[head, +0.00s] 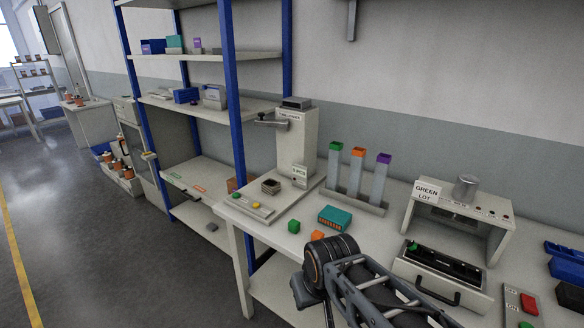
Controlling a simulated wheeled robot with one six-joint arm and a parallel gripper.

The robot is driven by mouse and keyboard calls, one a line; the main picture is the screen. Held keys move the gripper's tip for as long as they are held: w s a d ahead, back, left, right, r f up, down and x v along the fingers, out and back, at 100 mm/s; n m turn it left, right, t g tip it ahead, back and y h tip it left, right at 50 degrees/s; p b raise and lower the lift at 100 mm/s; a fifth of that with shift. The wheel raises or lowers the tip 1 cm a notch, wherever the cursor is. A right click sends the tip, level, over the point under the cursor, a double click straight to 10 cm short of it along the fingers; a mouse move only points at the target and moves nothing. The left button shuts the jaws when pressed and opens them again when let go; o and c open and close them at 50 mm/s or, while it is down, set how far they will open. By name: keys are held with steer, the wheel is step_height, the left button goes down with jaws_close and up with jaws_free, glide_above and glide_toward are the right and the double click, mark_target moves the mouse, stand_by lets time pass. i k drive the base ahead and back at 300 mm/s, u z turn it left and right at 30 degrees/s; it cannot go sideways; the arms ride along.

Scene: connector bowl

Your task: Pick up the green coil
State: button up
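No green thing shows clearly as a coil. A small green piece (412,246) sits at the left end of the dark slot in a pulled-out drawer (440,270), under the machine with a "GREEN LOT" sign; it is too small to make out. My gripper cannot be seen.
A teal box (335,217) and a rack of tubes with green, orange and purple tops (356,195) stand on the bench. A press (297,140) is at the left end. A metal cup (466,188) tops the machine.

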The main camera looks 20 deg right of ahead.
mark_target(414, 248)
steer(key=z, duration=1.45)
steer(key=k, duration=0.6)
steer(key=u, duration=0.5)
steer(key=i, duration=1)
steer(key=z, duration=0.45)
